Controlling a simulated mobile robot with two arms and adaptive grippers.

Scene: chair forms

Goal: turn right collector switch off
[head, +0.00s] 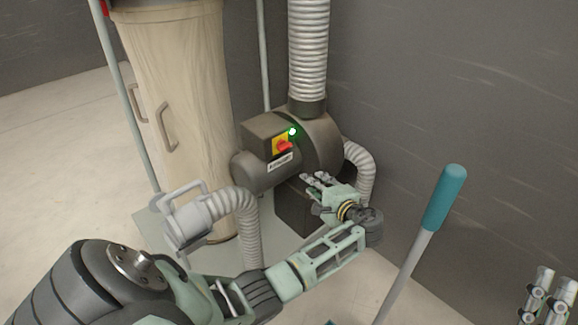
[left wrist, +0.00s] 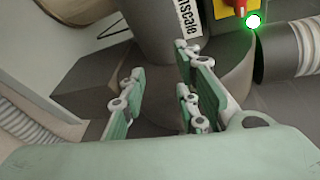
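The collector switch is a red knob (head: 284,147) on a yellow plate (head: 280,143) on the side of the dark collector motor housing (head: 262,130). A green light (head: 292,131) glows beside it. My left gripper (head: 312,180) is below and to the right of the switch, apart from it. In the left wrist view its fingers (left wrist: 160,90) are spread and nothing is between them. The red knob also shows at the top of that view (left wrist: 238,5), with the lit green light (left wrist: 253,21) next to it.
A tall pale filter bag (head: 180,100) stands left of the motor. A ribbed duct (head: 308,50) rises above it, and a grey hose (head: 235,205) curves in front. A teal-handled pole (head: 443,200) stands at the right, near the dark wall (head: 480,80).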

